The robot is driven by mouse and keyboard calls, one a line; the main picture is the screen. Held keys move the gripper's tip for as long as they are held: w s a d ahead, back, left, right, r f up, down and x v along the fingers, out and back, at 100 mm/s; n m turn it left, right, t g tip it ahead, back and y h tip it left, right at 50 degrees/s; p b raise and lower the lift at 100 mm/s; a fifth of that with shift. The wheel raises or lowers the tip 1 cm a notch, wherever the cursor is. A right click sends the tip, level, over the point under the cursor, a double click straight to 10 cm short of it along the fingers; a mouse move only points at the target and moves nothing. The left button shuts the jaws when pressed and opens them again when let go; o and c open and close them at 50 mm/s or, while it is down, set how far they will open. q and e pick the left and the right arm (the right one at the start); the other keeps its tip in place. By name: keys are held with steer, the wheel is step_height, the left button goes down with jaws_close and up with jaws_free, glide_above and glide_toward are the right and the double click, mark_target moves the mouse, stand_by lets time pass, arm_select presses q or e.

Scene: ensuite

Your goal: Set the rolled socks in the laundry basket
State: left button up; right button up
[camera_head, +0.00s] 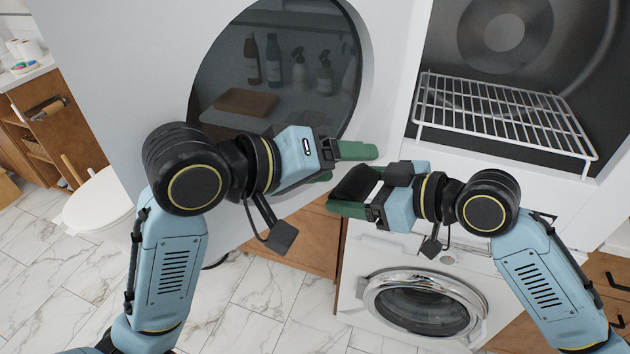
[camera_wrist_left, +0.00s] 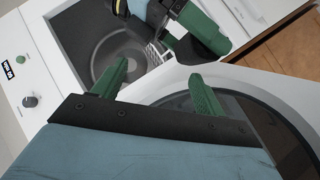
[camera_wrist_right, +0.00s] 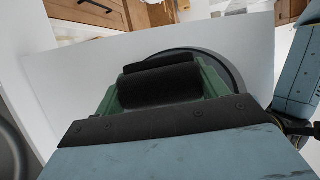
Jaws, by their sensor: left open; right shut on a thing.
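The rolled socks (camera_head: 352,182) are a black roll between the green fingers of my right gripper (camera_head: 347,193), which is shut on them. They also show in the right wrist view (camera_wrist_right: 160,86), held across the fingers, and in part in the left wrist view (camera_wrist_left: 207,38). My left gripper (camera_head: 350,164) is open and empty, just up and left of the socks in the head view; its two fingers stand apart in the left wrist view (camera_wrist_left: 158,75). I see no laundry basket in any view.
A big white door (camera_head: 375,70) with a dark round window stands open behind my left gripper. Right of it is an open cavity with a wire rack (camera_head: 500,112). A front-loading washer (camera_head: 425,300) stands below. Marble floor (camera_head: 265,315) is clear; a toilet (camera_head: 100,200) is left.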

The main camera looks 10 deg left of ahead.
mark_target(341, 187)
arm_select(q)
steer(key=shift+s+a+f+g+y, duration=0.15)
steer(key=shift+s+a+f+y, duration=0.15)
steer(key=shift+a+f, duration=0.25)
steer(key=shift+s+a+f+g+y, duration=0.15)
steer(key=shift+a+f+y, duration=0.15)
steer(key=shift+a+f, duration=0.25)
steer(key=shift+f, duration=0.35)
steer(key=x, duration=0.7)
steer(key=shift+d+f, duration=0.1)
steer(key=shift+f, duration=0.05)
steer(key=c, duration=0.7)
steer(key=shift+c, duration=1)
arm_select(e)
steer(key=o, duration=1.1)
steer(key=shift+c, duration=0.2)
steer(key=shift+d, duration=0.1)
